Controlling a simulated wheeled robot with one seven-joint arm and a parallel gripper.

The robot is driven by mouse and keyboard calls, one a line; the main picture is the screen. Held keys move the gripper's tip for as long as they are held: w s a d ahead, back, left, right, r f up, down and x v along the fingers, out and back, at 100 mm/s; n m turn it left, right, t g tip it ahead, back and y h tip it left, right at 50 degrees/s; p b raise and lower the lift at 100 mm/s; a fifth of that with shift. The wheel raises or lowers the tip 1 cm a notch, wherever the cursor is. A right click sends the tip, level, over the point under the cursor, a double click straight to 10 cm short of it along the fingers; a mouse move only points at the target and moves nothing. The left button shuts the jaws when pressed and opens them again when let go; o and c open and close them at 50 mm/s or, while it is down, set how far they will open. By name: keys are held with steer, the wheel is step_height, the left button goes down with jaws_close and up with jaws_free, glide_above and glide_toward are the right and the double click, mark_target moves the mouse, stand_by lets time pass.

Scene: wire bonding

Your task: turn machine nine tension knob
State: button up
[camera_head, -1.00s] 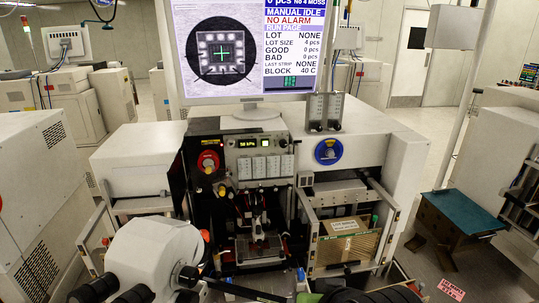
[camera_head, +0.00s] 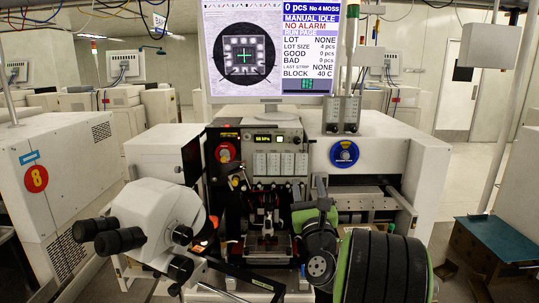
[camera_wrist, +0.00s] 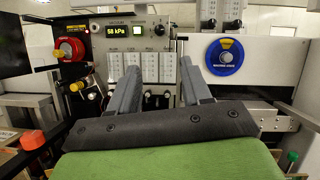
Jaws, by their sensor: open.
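The machine in front of me (camera_head: 262,108) has a control panel with a red knob (camera_head: 225,152) at its left and a green "58 kPa" display, clear in the wrist view (camera_wrist: 118,30). Small knobs (camera_wrist: 150,97) sit in a row under white plates; I cannot read which is the tension knob. A yellow knob (camera_wrist: 77,86) is below the red one. My gripper (camera_wrist: 160,68) is open and empty, its two grey fingers spread towards the panel and hiding part of its lower row. In the head view my gripper (camera_head: 312,212) is low before the machine's right half.
A blue round plate (camera_head: 344,153) is on the machine's right. A white microscope (camera_head: 155,222) stands at the front left. A monitor (camera_head: 270,50) is above. A machine marked 8 (camera_head: 36,180) stands at the left. A teal-topped table (camera_head: 497,240) is at the right.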

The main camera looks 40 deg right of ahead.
mark_target(297, 142)
steer(key=p+x, duration=1.1)
steer(key=x, duration=0.4)
steer(key=shift+w+d+r, duration=0.25)
jaws_close()
